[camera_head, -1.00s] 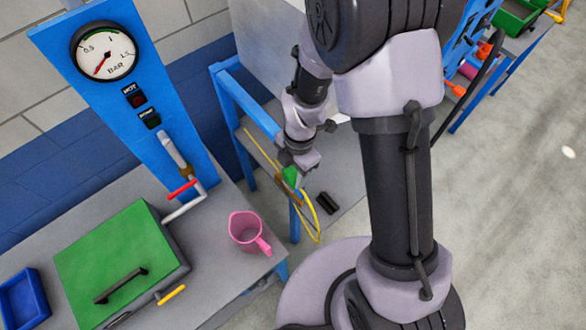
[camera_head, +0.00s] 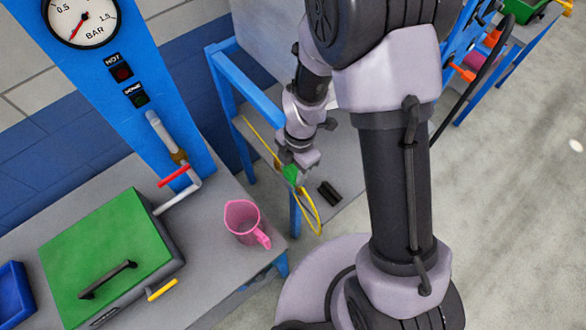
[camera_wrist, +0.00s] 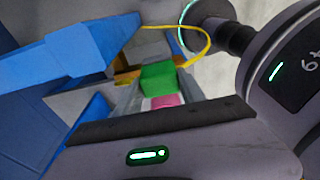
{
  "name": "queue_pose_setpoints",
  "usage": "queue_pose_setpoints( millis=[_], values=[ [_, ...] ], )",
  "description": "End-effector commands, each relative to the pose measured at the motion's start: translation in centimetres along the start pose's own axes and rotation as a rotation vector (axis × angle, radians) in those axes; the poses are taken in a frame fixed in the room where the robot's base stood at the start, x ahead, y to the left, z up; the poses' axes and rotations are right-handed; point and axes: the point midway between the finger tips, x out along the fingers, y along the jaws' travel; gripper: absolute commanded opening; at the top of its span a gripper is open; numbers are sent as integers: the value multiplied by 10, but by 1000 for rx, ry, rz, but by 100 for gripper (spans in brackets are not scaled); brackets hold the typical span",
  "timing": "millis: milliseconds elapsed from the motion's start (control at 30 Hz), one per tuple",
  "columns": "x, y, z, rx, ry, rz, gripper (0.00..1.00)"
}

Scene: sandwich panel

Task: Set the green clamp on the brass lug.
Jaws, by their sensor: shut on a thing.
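The green clamp (camera_head: 290,173) is small and sits at the tip of my gripper (camera_head: 295,162). In the wrist view my gripper (camera_wrist: 158,98) is shut on the clamp (camera_wrist: 158,78), with a pink patch just below the green. An orange-brown piece (camera_wrist: 128,77), which looks like the brass lug, shows just left of the clamp in the wrist view. I cannot tell whether the clamp touches it. In the head view the lug is mostly hidden by the clamp and gripper. A yellow cable (camera_head: 313,215) loops down beside the clamp.
A blue-framed table (camera_head: 250,95) stands around the gripper, its bar close by. A black block (camera_head: 329,193) lies right of the clamp. A pink jug (camera_head: 243,223) and a green-lidded press (camera_head: 105,250) stand on the nearer bench. Bare floor lies to the right.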

Motion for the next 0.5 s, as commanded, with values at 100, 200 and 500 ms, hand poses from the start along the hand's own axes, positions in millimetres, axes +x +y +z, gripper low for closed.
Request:
queue_pose_setpoints(
  millis=[100,200,500],
  values=[
    [0,0,0,0,0,0,0],
    [0,0,0,0,0,0,0],
    [4,0,1,0,0,0,0]
  ],
)
